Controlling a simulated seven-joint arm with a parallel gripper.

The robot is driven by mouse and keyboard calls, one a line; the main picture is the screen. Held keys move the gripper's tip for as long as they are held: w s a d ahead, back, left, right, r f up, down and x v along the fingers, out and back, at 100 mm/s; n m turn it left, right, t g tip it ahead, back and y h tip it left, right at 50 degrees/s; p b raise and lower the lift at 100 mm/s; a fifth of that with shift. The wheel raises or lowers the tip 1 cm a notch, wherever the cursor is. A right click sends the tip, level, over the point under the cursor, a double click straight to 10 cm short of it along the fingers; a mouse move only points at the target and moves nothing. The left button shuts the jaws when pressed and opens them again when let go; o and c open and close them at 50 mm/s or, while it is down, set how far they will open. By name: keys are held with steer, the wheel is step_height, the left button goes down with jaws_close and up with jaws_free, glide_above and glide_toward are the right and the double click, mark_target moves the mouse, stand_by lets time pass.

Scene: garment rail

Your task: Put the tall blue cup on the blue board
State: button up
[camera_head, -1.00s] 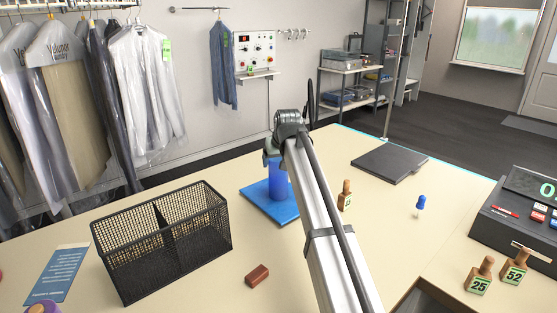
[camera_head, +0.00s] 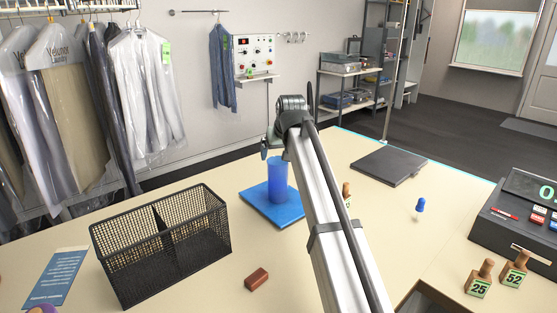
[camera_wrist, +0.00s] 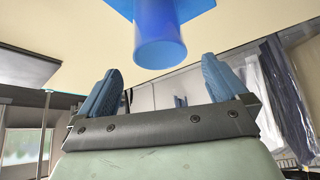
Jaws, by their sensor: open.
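The tall blue cup (camera_head: 277,182) stands upright on the blue board (camera_head: 287,217) in the middle of the table. In the wrist view, the cup (camera_wrist: 160,45) hangs into the picture from the top, with part of the blue board (camera_wrist: 195,8) behind it. My gripper (camera_head: 267,151) is above the cup's top and slightly to its left in the head view. Its two blue fingers are spread wide and empty in the wrist view, with the cup beyond them and apart from them. My arm hides part of the table right of the board.
A black mesh basket (camera_head: 165,250) stands left of the board. A brown block (camera_head: 257,279) lies in front. A dark flat slab (camera_head: 389,165), a blue peg-like piece (camera_head: 420,206) and numbered wooden tags (camera_head: 480,278) are to the right. The table between basket and board is clear.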

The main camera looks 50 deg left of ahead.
steer(key=v, duration=0.5)
steer(key=shift+s+d+r, duration=0.1)
steer(key=shift+d+r, duration=0.1)
steer(key=shift+r, duration=0.05)
